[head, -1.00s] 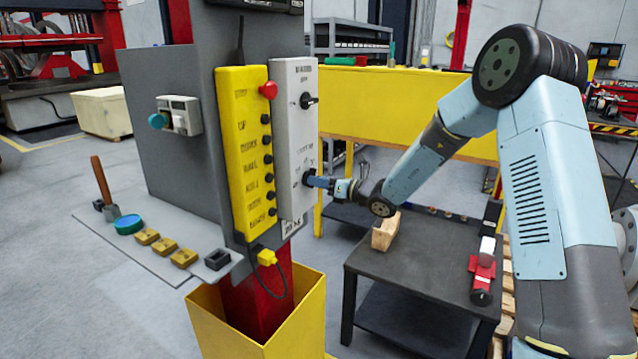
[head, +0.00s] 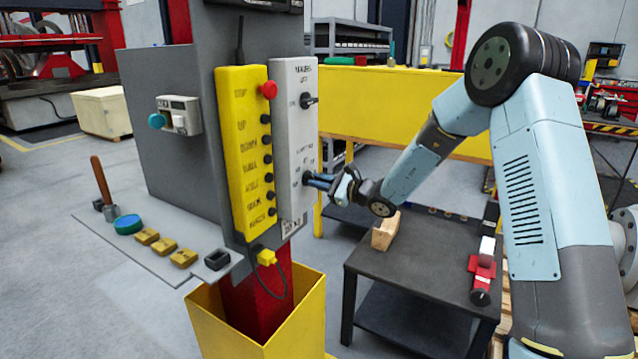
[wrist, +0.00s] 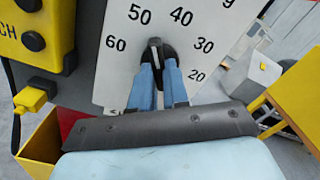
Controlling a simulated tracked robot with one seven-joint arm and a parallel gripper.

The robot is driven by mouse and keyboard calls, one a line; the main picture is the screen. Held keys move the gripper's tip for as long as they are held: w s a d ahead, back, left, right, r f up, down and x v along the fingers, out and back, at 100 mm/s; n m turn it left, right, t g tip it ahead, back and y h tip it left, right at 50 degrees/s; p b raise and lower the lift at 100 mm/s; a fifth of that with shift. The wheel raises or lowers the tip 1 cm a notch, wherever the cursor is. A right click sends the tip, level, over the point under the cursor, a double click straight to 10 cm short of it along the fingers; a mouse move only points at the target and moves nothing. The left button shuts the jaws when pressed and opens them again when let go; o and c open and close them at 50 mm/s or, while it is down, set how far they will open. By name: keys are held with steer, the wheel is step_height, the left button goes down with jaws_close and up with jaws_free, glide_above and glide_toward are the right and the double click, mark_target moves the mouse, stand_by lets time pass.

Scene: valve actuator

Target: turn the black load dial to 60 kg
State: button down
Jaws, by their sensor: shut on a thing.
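The black load dial (head: 307,178) is low on the light grey panel (head: 296,140) in the head view. In the wrist view the dial (wrist: 155,52) shows a white pointer mark aimed up, between the printed 50 and 40. The printed 60 (wrist: 116,44) lies to the left of the dial. My gripper (wrist: 158,75) has its two blue fingers on either side of the dial, shut on it. The fingers hide part of the dial's lower side. In the head view my gripper (head: 317,181) reaches the dial from the right.
A second black knob (head: 308,101) sits higher on the panel. The yellow button box (head: 243,150) stands left of the panel. A dark table (head: 425,260) with a wooden block (head: 385,232) is below my arm. A yellow bin (head: 250,335) stands below the panel.

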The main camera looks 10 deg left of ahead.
steer(key=n, duration=1.1)
steer(key=shift+s+f, duration=0.1)
steer(key=shift+f, duration=0.15)
stand_by(0.4)
steer(key=c, duration=1.4)
jaws_free()
steer(key=shift+o, duration=1.4)
steer(key=shift+r, duration=0.15)
steer(key=v, duration=1.3)
steer(key=shift+d, duration=0.35)
